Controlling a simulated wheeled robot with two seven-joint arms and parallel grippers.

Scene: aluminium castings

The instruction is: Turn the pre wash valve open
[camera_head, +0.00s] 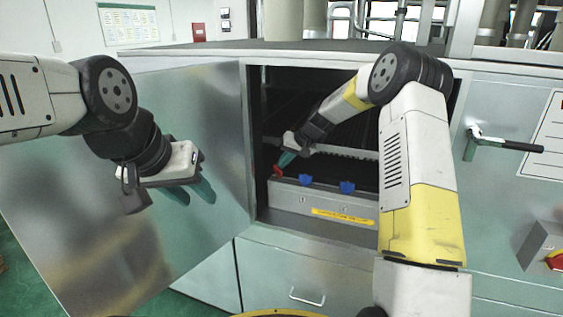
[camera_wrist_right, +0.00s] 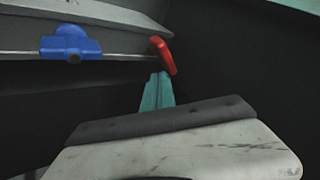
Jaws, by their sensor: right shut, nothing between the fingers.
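A red valve handle (camera_head: 277,171) sits at the left end of a grey box (camera_head: 290,197) inside the open cabinet. Two blue valve handles, a nearer-left one (camera_head: 305,180) and one further right (camera_head: 347,187), stand on the same box. I cannot read which is the pre wash valve. My right gripper (camera_head: 286,159) reaches into the cabinet, shut and empty, its tips by the red handle. In the right wrist view the red handle (camera_wrist_right: 163,55) is just beyond the teal fingers (camera_wrist_right: 157,90); contact is unclear. My left gripper (camera_head: 191,191) is open and empty before the door.
The cabinet door (camera_head: 200,110) stands open on the left. A yellow label (camera_head: 343,216) is on the box front. A black-handled latch (camera_head: 505,143) and a red-knobbed grey box (camera_head: 545,247) are at right. A drawer handle (camera_head: 307,297) is below the opening.

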